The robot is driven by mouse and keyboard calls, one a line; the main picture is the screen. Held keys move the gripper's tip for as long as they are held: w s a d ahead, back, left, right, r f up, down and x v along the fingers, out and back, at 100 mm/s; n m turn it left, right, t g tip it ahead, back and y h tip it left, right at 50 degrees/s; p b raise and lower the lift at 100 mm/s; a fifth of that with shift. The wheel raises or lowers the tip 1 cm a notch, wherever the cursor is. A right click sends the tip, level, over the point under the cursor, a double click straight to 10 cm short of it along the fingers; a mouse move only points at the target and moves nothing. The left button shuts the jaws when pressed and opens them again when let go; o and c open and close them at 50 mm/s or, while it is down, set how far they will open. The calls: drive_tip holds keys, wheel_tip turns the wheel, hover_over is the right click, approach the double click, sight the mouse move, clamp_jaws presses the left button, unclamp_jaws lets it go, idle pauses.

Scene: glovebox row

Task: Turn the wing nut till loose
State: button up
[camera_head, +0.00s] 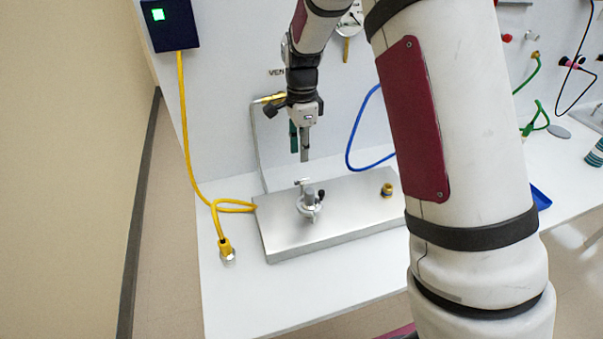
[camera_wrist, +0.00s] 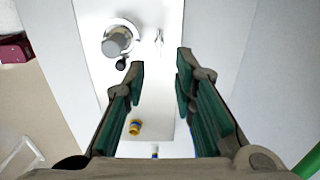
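A small silvery wing nut (camera_head: 302,182) stands on the metal plate (camera_head: 345,220), just behind a round clamp fitting (camera_head: 308,207) with a short cylinder and a black knob. In the wrist view the wing nut (camera_wrist: 159,39) lies just beyond the fingertips, roughly in line with the gap between them. The clamp fitting (camera_wrist: 117,40) is left of it there. My gripper (camera_head: 303,156) points down above the plate, clear of the wing nut. In the wrist view its green-padded fingers (camera_wrist: 160,64) are apart with nothing between them.
A brass fitting (camera_head: 387,190) stands on the plate's right part. A yellow cable (camera_head: 182,120) runs from a dark box with a green light (camera_head: 158,15) to a connector (camera_head: 226,250) on the white bench. A blue hose (camera_head: 352,140) hangs behind. The bench front is clear.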

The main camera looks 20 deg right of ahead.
sight(302, 181)
wheel_tip(302, 181, down, 10)
drive_tip(key=shift+r+p, duration=0.25)
drive_tip(key=shift+p, duration=0.4)
clamp_jaws()
